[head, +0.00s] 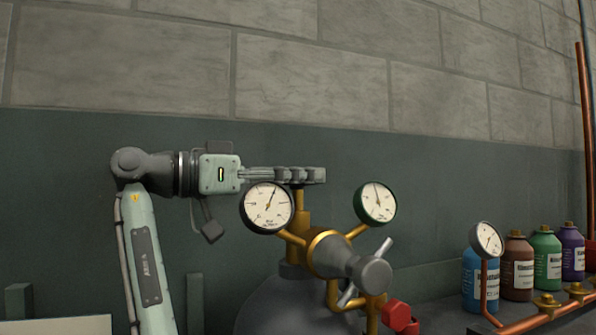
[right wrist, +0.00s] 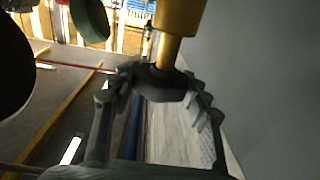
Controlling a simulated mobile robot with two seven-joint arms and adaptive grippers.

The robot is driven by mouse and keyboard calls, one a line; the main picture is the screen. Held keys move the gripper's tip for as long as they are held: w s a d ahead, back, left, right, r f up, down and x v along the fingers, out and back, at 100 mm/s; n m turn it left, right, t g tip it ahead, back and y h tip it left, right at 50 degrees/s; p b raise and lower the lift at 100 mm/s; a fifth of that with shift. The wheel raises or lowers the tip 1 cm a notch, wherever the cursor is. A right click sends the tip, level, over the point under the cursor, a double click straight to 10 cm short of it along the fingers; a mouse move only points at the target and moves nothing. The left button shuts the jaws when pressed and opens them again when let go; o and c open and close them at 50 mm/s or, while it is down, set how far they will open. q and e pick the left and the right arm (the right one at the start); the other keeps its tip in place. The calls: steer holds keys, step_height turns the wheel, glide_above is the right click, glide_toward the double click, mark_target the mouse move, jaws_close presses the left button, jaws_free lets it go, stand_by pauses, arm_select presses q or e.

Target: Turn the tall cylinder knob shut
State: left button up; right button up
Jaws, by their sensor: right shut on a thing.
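The tall cylinder (head: 280,306) is dark grey, with its top at the lower middle of the head view. A brass valve (head: 302,222) rises from it. My right gripper (head: 304,175) reaches level over the top of the valve stem, its fingers at the knob's height. The fingers mostly hide the knob in the head view. In the right wrist view the dark knob (right wrist: 163,84) sits at the end of the brass stem, between the two fingers of the right gripper (right wrist: 160,92). The gripper is shut on it. My left gripper is not in view.
A white-faced gauge (head: 267,206) and a green-rimmed gauge (head: 377,202) flank the valve. A grey T-handle (head: 376,274) and red knob (head: 398,316) are in front. Several bottles (head: 516,266), a small gauge (head: 487,239) and copper pipes stand right. The wall (head: 310,80) is behind.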

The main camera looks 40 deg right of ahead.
steer(key=m+g+p, duration=0.1)
steer(key=g, duration=0.1)
steer(key=m+g+y+p, duration=0.1)
steer(key=m+g, duration=0.1)
steer(key=shift+r+g+y, duration=0.2)
steer(key=shift+g+y, duration=0.1)
steer(key=shift+g, duration=0.1)
steer(key=shift+m+g+y+p, duration=0.65)
steer(key=shift+m+g+y, duration=0.35)
steer(key=shift+m+g, duration=0.45)
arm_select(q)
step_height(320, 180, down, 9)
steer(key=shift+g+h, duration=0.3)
arm_select(e)
steer(key=shift+f+m+g+y, duration=0.1)
steer(key=shift+m+g+y, duration=0.35)
steer(key=shift+g, duration=0.3)
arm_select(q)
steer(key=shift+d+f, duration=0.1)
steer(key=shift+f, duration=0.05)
arm_select(e)
steer(key=o, duration=1.2)
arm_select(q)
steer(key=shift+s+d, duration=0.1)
arm_select(e)
step_height(320, 180, up, 10)
steer(key=shift+f, duration=0.1)
